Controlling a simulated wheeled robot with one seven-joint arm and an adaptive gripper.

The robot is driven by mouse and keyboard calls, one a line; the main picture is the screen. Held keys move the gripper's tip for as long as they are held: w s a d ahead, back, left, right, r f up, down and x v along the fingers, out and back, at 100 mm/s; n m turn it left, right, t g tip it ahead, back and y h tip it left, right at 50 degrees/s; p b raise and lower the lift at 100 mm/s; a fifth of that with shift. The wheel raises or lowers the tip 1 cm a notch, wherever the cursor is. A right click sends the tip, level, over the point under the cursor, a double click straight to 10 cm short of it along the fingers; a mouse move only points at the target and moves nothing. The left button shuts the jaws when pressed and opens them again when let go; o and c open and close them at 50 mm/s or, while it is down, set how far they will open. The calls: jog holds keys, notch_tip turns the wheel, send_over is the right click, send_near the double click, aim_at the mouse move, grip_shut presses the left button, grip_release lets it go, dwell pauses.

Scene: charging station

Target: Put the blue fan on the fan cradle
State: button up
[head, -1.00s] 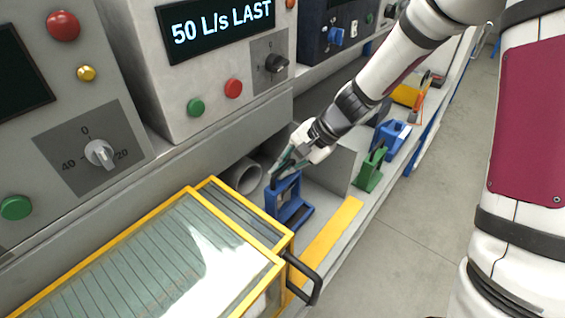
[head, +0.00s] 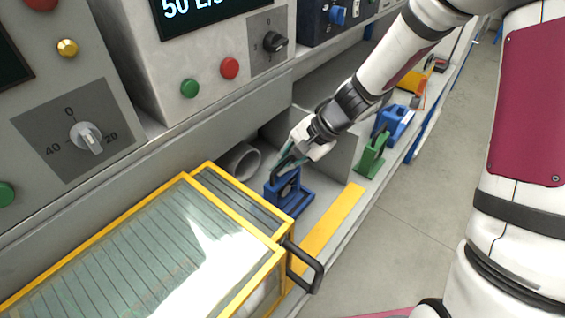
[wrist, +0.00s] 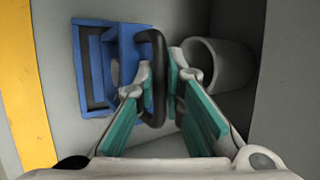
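The blue fan (head: 285,194), a blue block with a black loop handle, stands in a grey bay on the bench. In the wrist view the handle (wrist: 157,60) passes between the teal finger pads of my gripper (wrist: 160,90), which press on it from both sides. My gripper (head: 287,160) reaches down onto it from the upper right in the head view. A blue frame with a dark slot (wrist: 95,65) lies beside the block. I cannot tell whether this frame is part of the fan or a separate cradle.
A grey round duct (head: 241,161) opens left of the fan; it shows right of the handle in the wrist view (wrist: 215,62). A yellow-framed glass box (head: 200,165) stands in front. A green device (head: 371,158) and another blue device (head: 394,122) stand beyond the bay's divider.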

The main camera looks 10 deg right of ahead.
jog(key=o, duration=0.4)
jog(key=shift+c, duration=0.2)
jog(key=shift+r, duration=0.1)
jog(key=v, duration=1.2)
jog(key=s+d+r+n+t+h, duration=0.2)
jog(key=s+r, duration=0.4)
jog(key=s, duration=0.4)
jog(key=s+d+r+n+t+h, duration=0.1)
jog(key=s+d+r+n+h, duration=0.4)
jog(key=s, duration=0.6)
jog(key=shift+r+n+t, duration=0.4)
jog(key=shift+r, duration=0.45)
jog(key=shift+d, duration=0.15)
